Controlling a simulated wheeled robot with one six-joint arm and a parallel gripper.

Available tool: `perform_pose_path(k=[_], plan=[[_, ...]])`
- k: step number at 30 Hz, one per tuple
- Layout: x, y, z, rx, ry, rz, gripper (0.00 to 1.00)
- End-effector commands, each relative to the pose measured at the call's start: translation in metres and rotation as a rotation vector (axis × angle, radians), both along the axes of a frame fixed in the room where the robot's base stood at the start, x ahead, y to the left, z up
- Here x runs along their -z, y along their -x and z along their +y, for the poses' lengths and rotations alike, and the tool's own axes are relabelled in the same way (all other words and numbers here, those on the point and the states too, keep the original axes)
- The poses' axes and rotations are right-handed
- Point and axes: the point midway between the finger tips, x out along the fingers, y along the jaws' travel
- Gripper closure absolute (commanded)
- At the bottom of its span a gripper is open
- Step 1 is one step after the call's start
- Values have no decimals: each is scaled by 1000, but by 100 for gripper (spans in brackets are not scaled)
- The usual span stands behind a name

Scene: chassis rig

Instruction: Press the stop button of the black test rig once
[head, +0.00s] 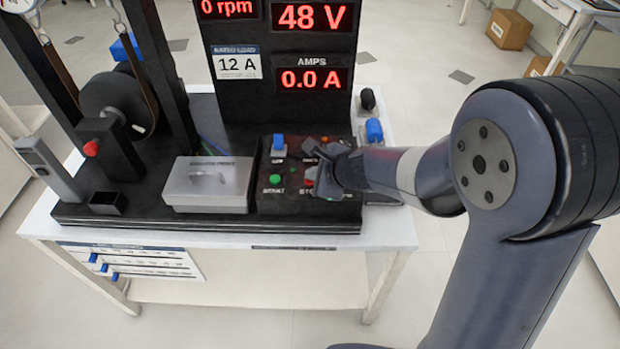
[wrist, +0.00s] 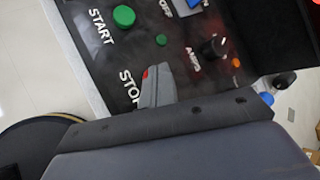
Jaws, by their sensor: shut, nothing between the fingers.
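The black test rig (head: 130,213) stands on a white table, its control panel (head: 265,205) at the right front. My gripper (head: 318,178) is shut and empty, its fingertips right over the stop button's place. A sliver of the red stop button (head: 308,183) shows beside the fingers. In the wrist view a red edge of it (wrist: 145,74) shows by my grey fingertips (wrist: 157,86), which hide most of it. I cannot tell whether they touch. The green start button (head: 276,180) is to the left, clear of my gripper; it also shows in the wrist view (wrist: 124,16).
The panel also has a blue switch (head: 279,143) and a black amps knob (wrist: 212,47). The displays (head: 312,17) read 0 rpm, 48 V and 0.0 A. A grey lidded box (head: 207,186) stands left of the panel. A blue-handled item (head: 374,131) is behind my wrist.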

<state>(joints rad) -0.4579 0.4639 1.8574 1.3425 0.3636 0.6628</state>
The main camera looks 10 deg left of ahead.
Motion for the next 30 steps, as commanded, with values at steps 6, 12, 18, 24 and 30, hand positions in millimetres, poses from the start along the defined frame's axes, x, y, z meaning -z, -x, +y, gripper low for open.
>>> perform_pose_path(k=[6,12,18,24,30], plan=[[-1,0,0,0,1,1,100],[-12,0,0,-1,0,1,100],[-18,0,0,-1,1,0,100],[-17,0,0,-1,1,0,100],[-25,0,0,-1,0,-1,100]])
